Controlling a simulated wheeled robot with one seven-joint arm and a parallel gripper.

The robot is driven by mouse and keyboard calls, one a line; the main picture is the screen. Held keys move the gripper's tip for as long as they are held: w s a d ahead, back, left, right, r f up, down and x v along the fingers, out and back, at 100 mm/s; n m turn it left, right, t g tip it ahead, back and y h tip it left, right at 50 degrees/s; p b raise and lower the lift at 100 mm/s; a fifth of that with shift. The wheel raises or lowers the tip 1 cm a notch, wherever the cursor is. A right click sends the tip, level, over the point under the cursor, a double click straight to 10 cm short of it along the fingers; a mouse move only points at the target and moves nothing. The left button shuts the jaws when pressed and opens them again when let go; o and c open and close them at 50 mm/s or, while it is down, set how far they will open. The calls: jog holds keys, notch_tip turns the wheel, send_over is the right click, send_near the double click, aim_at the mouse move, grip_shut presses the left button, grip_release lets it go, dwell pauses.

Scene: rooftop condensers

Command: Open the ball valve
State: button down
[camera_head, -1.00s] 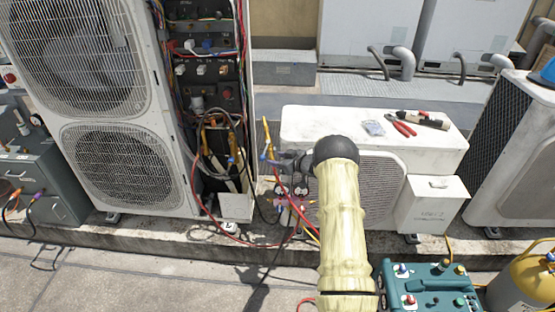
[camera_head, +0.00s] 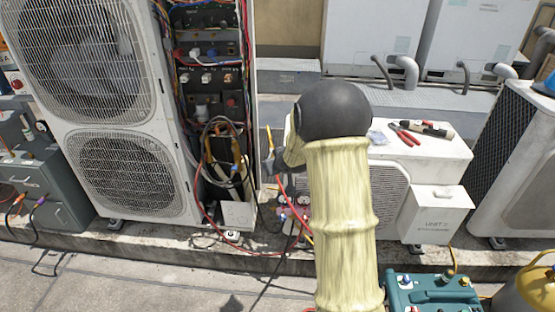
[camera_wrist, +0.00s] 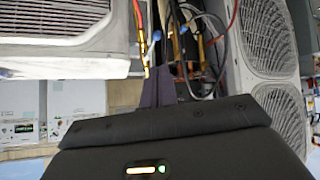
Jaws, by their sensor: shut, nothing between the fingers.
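The ball valve appears to be the small blue-handled part (camera_wrist: 156,37) on a thin yellow-copper pipe (camera_wrist: 139,22) in the wrist view. In the head view the upper end of that pipe (camera_head: 268,135) shows, while the blue handle is hidden or too small to make out near my gripper. My gripper (camera_head: 268,162) is shut and empty, close beside the pipe. In the wrist view its dark fingers (camera_wrist: 160,82) point toward the pipe and handle. I cannot tell whether they touch. My arm covers part of the low unit.
A tall white condenser (camera_head: 125,165) with open wiring stands left of the pipe. Hoses and cables (camera_head: 222,150) hang close by. The low white unit (camera_head: 440,165) is on the right, with red pliers (camera_head: 405,135) on top. A teal case (camera_head: 432,290) stands in front.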

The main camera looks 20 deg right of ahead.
jog(key=s+a+g, duration=0.3)
jog(key=s+a, duration=0.1)
jog(key=s, duration=1.1)
jog(key=s+a+r+m+g, duration=0.1)
jog(key=s+a+g, duration=0.3)
jog(key=s, duration=1.1)
jog(key=shift+s+a, duration=0.4)
jog(key=shift+a, duration=0.15)
jog(key=shift+r, duration=0.1)
